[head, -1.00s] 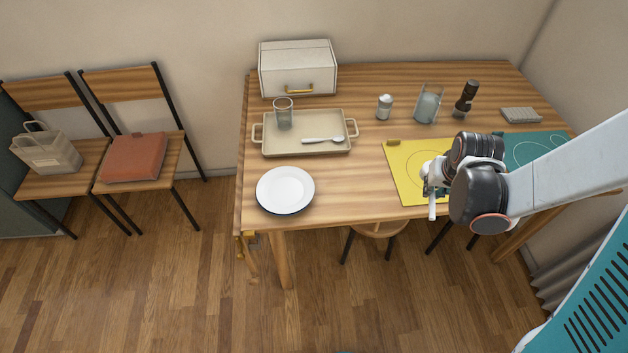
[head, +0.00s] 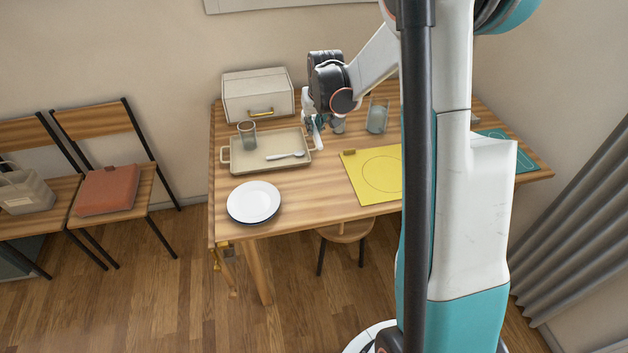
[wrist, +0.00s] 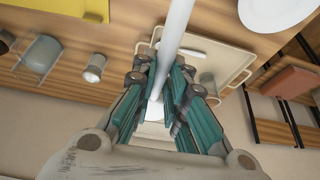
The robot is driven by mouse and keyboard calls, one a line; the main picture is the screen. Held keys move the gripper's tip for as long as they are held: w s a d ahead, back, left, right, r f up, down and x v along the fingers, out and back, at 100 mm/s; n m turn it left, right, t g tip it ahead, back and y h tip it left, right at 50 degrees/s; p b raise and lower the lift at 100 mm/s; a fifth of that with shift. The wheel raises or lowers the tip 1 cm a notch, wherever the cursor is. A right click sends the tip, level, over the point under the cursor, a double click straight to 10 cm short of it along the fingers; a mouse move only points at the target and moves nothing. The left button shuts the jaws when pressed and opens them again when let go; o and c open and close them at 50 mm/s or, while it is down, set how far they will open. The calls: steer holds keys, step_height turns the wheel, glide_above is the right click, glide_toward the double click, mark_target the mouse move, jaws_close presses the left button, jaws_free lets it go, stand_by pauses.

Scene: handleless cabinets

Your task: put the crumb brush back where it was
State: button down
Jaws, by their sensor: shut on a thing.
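My gripper (head: 312,122) is above the back of the wooden table, just right of the tray's back right corner in the head view. In the wrist view my gripper (wrist: 163,85) is shut on a long white handle, which I take to be the crumb brush (wrist: 176,28). The white piece also shows below the gripper in the head view (head: 319,142). It looks held above the table; its far end runs out of the wrist view. Bristles are not clearly visible.
A beige tray (head: 237,166) holds a glass (head: 247,134) and a spoon (head: 285,155). A white box (head: 258,95) stands behind it. A plate (head: 253,202), a yellow mat (head: 370,188) and a glass jug (head: 377,118) are nearby. My arm hides the table's right part.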

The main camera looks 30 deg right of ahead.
steer(key=shift+w+d+f, duration=0.1)
steer(key=shift+d+f, duration=0.15)
steer(key=shift+d, duration=0.05)
step_height(320, 180, down, 19)
steer(key=b, duration=0.6)
steer(key=shift+f, duration=0.1)
steer(key=shift+f, duration=0.1)
steer(key=shift+f+b, duration=0.25)
steer(key=shift+b, duration=0.15)
steer(key=c, duration=2)
jaws_free()
steer(key=o, duration=0.4)
